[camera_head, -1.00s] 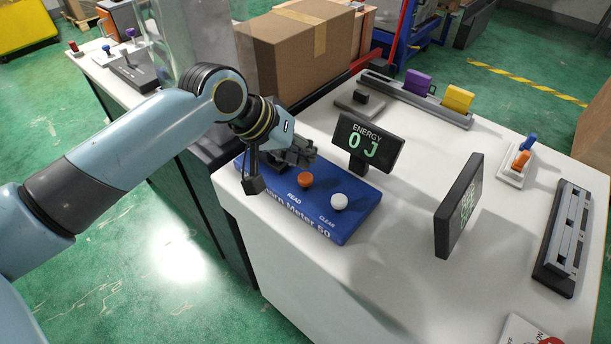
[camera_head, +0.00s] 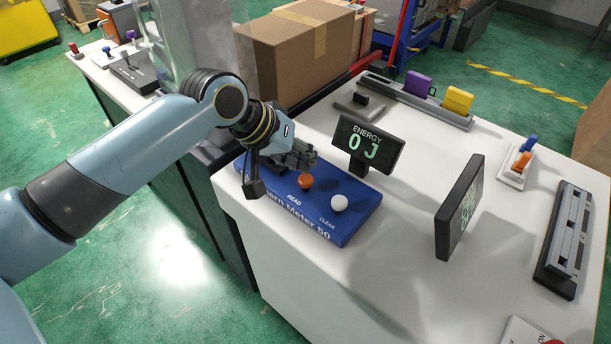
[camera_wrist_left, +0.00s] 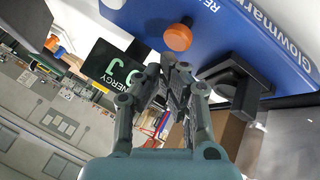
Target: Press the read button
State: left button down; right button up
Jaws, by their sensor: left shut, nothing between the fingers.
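The orange read button (camera_head: 305,181) stands on the blue meter box (camera_head: 345,232), beside the printed word READ. A white button (camera_head: 339,202) marked CLEAR is to its right. The orange button also shows in the left wrist view (camera_wrist_left: 178,37), just beyond the fingertips. My left gripper (camera_head: 312,155) is shut and empty, behind the orange button and slightly above the box. In the left wrist view its fingertips (camera_wrist_left: 176,75) meet, apart from the button. The energy display (camera_head: 367,145) reads 0 J. My right gripper is not in view.
A second dark display (camera_head: 459,207) stands to the right on the white table (camera_head: 400,270). Purple (camera_head: 418,83) and yellow (camera_head: 458,99) blocks sit in a rail at the back. A cardboard box (camera_head: 300,50) is behind my gripper. The table's front is clear.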

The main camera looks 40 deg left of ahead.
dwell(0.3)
pick_arm(q)
jog(key=shift+f, duration=0.15)
jog(key=shift+f, duration=0.25)
jog(key=shift+f, duration=0.65)
dwell(1.0)
jog(key=shift+r+p, duration=1.05)
jog(key=shift+p, duration=0.15)
